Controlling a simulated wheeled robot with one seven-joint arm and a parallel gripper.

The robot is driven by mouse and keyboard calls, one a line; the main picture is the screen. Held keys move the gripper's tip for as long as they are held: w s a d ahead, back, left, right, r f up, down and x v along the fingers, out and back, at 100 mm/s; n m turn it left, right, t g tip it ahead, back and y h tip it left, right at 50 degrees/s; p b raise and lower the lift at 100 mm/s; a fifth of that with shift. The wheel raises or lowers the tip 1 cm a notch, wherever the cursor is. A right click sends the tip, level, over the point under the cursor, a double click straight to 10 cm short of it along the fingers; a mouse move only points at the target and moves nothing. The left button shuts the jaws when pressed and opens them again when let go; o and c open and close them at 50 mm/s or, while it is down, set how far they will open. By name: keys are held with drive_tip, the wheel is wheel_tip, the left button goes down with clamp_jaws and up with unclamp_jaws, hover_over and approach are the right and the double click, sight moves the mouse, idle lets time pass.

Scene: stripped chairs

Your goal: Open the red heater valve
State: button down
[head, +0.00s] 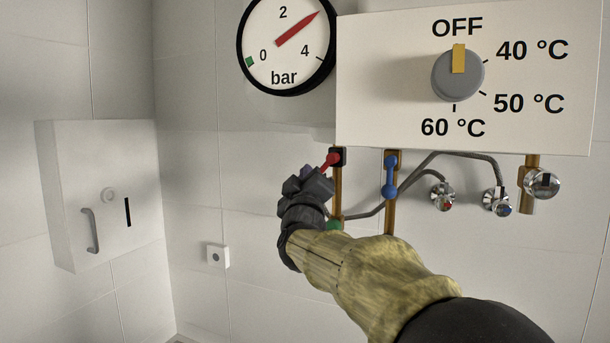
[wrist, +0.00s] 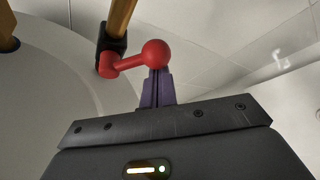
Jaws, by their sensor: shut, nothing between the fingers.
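The red heater valve (head: 331,161) sits on a copper pipe below the left part of the white heater box. In the wrist view its red lever (wrist: 128,63) runs from a pivot by a black fitting (wrist: 110,45) to a round red knob at its right end. My gripper (head: 320,172) is at the valve, reaching up from below. In the wrist view the purple fingers of my gripper (wrist: 158,85) are shut together, with their tips right at the underside of the knob. Whether they touch it I cannot tell. Nothing shows between the fingers.
A blue valve lever (head: 390,178) is on the pipe just to the right. The heater box (head: 390,80) with a grey dial (head: 457,73) hangs above, beside a pressure gauge (head: 287,45). Round taps (head: 442,196) are further right. A white cabinet (head: 75,200) is at left.

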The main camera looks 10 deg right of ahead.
drive_tip(key=shift+d, duration=0.1)
drive_tip(key=shift+s+d+f+n+g+y+p, duration=0.3)
drive_tip(key=shift+d+n+g+y+p, duration=0.15)
drive_tip(key=shift+n, duration=0.8)
drive_tip(key=shift+s+d+f+n+g+y+p, duration=0.2)
drive_tip(key=shift+f+n+g+y+p, duration=0.25)
drive_tip(key=shift+n, duration=0.75)
drive_tip(key=shift+s+d+f+n+g+y+p, duration=0.25)
drive_tip(key=shift+d+n+g+y+p, duration=0.25)
drive_tip(key=shift+n, duration=0.75)
drive_tip(key=shift+a, duration=0.15)
drive_tip(key=shift+a+r, duration=0.1)
drive_tip(key=shift+r, duration=0.05)
drive_tip(key=w+a+r+p, duration=0.1)
drive_tip(key=w+a+p, duration=0.1)
drive_tip(key=a+p, duration=0.2)
drive_tip(key=s+f+b, duration=0.1)
drive_tip(key=s+b, duration=0.3)
drive_tip(key=s, duration=0.6)
drive_tip(key=shift+s+a+f, duration=0.15)
drive_tip(key=shift+a+f, duration=0.15)
drive_tip(key=shift+y, duration=0.3)
